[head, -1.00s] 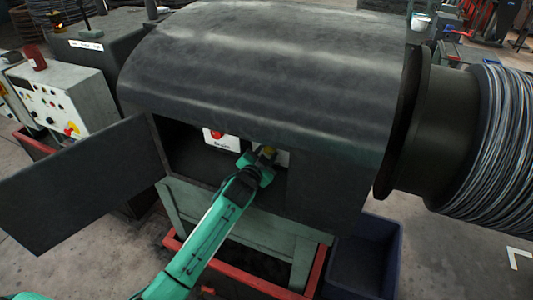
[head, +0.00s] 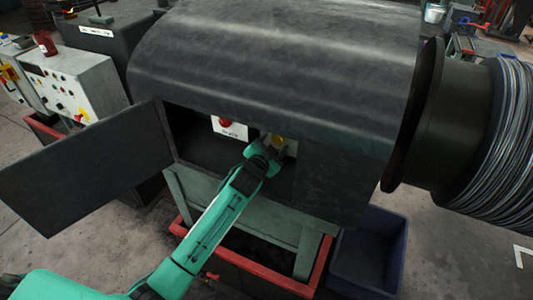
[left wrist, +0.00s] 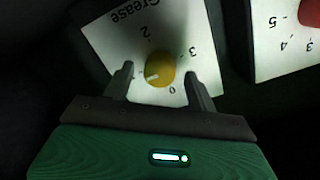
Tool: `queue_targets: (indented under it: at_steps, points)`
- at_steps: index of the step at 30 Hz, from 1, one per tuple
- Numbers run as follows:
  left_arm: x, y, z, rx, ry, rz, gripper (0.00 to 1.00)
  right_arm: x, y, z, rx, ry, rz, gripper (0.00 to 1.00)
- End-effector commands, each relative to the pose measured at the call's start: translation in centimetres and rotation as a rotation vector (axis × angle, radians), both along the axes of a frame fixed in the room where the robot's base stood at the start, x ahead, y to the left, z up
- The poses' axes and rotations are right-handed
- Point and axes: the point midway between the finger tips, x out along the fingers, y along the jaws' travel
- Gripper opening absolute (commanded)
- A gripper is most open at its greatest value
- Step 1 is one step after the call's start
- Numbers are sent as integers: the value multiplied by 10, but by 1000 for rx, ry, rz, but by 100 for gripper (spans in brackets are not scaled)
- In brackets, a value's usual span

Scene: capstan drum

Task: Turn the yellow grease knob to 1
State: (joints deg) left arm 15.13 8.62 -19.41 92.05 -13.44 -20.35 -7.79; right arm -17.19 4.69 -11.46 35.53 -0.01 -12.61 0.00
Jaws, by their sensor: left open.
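The yellow grease knob (left wrist: 160,69) sits on a white plate (left wrist: 150,31) marked "Grease" in the left wrist view. The knob's white mark points left, slightly downward in that view. My left gripper (left wrist: 160,75) is open, with one finger on each side of the knob; I cannot tell whether they touch it. In the head view the left gripper (head: 272,147) reaches into the dark housing, partly covering the yellow knob (head: 278,138). My right gripper is not in view.
A white plate with a red knob (head: 225,122) is beside the grease plate inside the housing (head: 280,60). An open door (head: 85,165) stands at left. The cable drum (head: 450,120) is at right, and a blue bin (head: 368,255) stands below.

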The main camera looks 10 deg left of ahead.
Motion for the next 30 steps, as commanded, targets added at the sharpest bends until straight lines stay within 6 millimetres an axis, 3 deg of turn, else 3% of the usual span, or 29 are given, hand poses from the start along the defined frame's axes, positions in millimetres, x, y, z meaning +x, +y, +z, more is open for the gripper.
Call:
queue_targets:
  at_steps: [21, 30]
  points:
    - [-114, 22, 7, 1, 1, 0, 58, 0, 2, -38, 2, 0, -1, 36]
    - [-131, 25, 10, 0, 1, 0, 58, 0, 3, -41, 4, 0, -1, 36]
